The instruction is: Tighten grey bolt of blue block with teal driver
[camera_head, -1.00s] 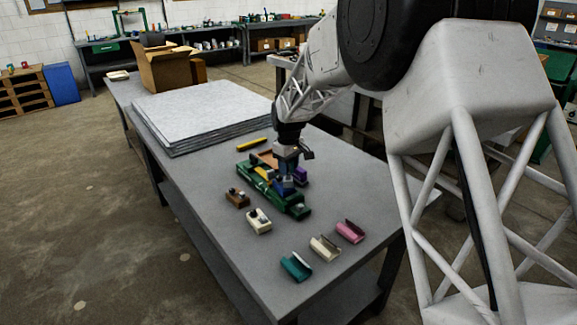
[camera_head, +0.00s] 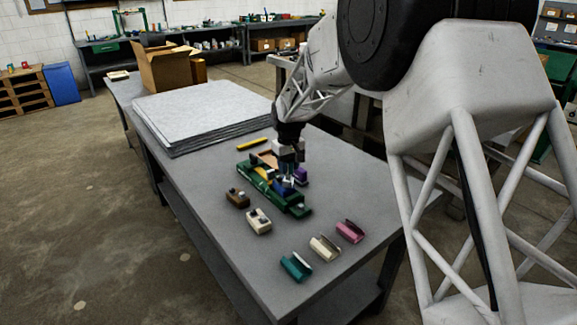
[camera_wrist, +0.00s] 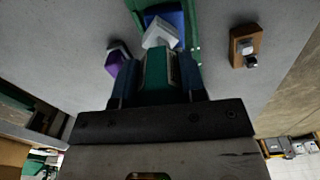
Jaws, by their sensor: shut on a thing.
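My gripper (camera_head: 287,168) points down over the green fixture on the table. In the wrist view my gripper (camera_wrist: 157,85) is shut on the teal driver (camera_wrist: 156,72). The blue block (camera_wrist: 172,14) sits in the green fixture (camera_wrist: 194,28), and it also shows below my gripper in the head view (camera_head: 282,188). The grey bolt (camera_wrist: 159,33) is on the blue block, right at the driver's far end. The driver's tip is hidden, so I cannot tell whether it is seated on the bolt.
A purple block (camera_head: 300,175) stands close beside the fixture. A brown block (camera_head: 237,199) and a cream block (camera_head: 258,221) stand to its left. Teal (camera_head: 296,267), cream (camera_head: 325,248) and pink (camera_head: 350,231) open holders lie near the front. Stacked grey sheets (camera_head: 200,110) lie behind.

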